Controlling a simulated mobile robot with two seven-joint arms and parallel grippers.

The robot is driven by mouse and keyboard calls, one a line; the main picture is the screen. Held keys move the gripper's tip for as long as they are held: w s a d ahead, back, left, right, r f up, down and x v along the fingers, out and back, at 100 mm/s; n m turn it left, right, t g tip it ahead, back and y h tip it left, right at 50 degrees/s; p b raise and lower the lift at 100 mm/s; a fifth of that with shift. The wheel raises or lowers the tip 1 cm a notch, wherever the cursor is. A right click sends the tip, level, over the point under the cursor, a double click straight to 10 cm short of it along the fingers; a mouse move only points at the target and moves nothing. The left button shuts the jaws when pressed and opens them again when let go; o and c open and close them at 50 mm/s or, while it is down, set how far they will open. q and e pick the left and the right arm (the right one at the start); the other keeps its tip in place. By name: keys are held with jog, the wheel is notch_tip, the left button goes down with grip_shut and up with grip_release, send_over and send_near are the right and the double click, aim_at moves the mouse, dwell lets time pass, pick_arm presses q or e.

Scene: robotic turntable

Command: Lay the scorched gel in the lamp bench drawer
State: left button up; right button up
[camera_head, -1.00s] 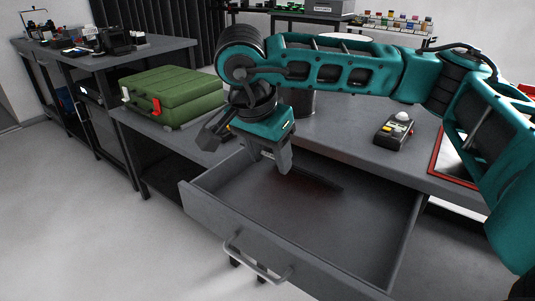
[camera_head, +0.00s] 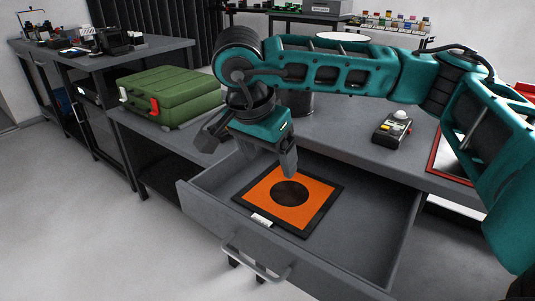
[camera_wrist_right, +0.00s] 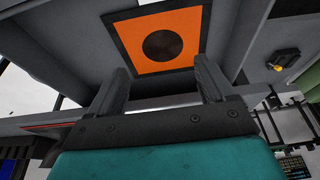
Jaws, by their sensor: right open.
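The scorched gel is an orange sheet (camera_head: 311,212) in a black frame with a dark round burn in its middle and a small white label on its near edge. It lies flat on the floor of the open drawer (camera_head: 385,235). It also shows in the right wrist view as an orange sheet (camera_wrist_right: 130,45), beyond the fingers. My right gripper (camera_head: 287,168) is above the back of the drawer, by the gel's far edge. In the right wrist view its two fingers (camera_wrist_right: 160,80) are apart with nothing between them. My left gripper is not seen.
The drawer is pulled out from the grey bench, its handle (camera_head: 255,262) at the front. A green case (camera_head: 172,92) stands on the bench at left. A control box (camera_head: 392,128) with buttons and a red-framed panel (camera_head: 452,160) are at right.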

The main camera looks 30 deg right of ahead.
jog(key=p+v, duration=0.4)
jog(key=v, duration=0.9)
dwell(0.4)
jog(key=shift+s+f, duration=0.1)
